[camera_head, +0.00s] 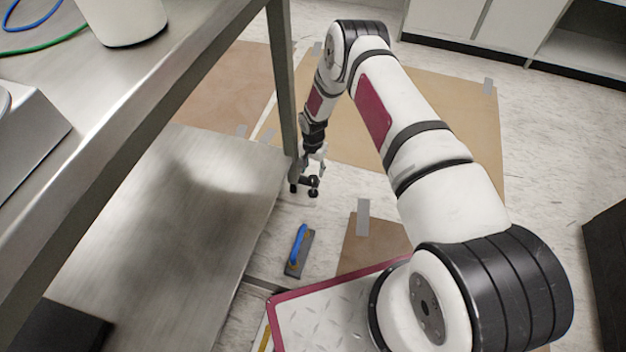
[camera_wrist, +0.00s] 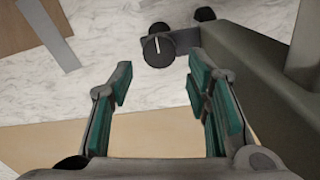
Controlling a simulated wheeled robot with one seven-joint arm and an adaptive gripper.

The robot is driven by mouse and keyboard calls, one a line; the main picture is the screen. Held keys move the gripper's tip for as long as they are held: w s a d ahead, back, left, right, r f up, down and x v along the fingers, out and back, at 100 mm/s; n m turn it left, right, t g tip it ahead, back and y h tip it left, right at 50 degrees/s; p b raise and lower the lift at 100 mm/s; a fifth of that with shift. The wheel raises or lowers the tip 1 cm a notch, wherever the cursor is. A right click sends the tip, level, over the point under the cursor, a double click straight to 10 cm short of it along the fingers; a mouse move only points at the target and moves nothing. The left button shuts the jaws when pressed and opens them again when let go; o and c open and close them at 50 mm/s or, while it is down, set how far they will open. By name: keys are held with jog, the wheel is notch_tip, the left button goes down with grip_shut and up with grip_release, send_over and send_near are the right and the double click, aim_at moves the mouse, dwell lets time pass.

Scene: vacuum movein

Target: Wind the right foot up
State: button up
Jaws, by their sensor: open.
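The right foot (camera_head: 313,191) is a small black foot at the bottom of the table's metal leg, near the floor. In the wrist view a round black knob with a white line (camera_wrist: 158,47) shows on a dark arm beside the grey leg. I take it to be part of the foot. My gripper (camera_wrist: 160,80) is open, with teal pads on its fingers. The knob lies ahead of the gap between the fingertips and apart from them. In the head view my gripper (camera_head: 312,165) points down close beside the leg, just above the foot; its fingers are small there.
The table leg (camera_head: 284,85) and lower steel shelf (camera_head: 165,215) stand close on the left. A blue-handled trowel (camera_head: 298,250) lies on the floor nearby. Taped brown sheets (camera_head: 445,110) cover parts of the floor. A second dark knob (camera_wrist: 205,14) shows behind the first.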

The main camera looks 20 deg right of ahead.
aim_at(313, 179)
notch_tip(313, 179, down, 6)
jog(key=shift+r+b, duration=0.15)
jog(key=shift+b, duration=0.9)
jog(key=shift+c, duration=0.3)
jog(key=c, duration=0.8)
